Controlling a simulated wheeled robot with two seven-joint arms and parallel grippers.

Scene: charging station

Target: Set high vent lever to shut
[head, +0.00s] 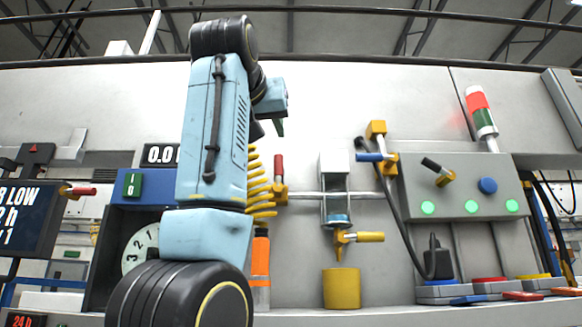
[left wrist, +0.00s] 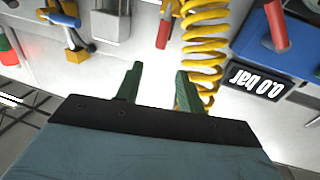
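No label shows which lever is the high vent lever. On the wall, a lever with a blue handle (head: 369,157) points left from a brass valve (head: 390,164) under a yellow block. A red-handled lever (head: 278,166) stands upright beside the yellow coil. A yellow-handled lever (head: 369,237) lies level lower down. My left gripper (head: 277,127) is raised before the wall, above the red lever and left of the blue one, touching neither. The left wrist view shows its green fingers (left wrist: 160,72) apart and empty, with the red lever (left wrist: 164,33) and blue handle (left wrist: 58,17) beyond. My right gripper is not visible.
The yellow coiled hose (head: 262,185) hangs close by my left arm. A grey control box (head: 470,190) with a black lever and lit buttons stands right. A glass-fronted unit (head: 335,190) is between the red and blue levers. The upper wall is clear.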

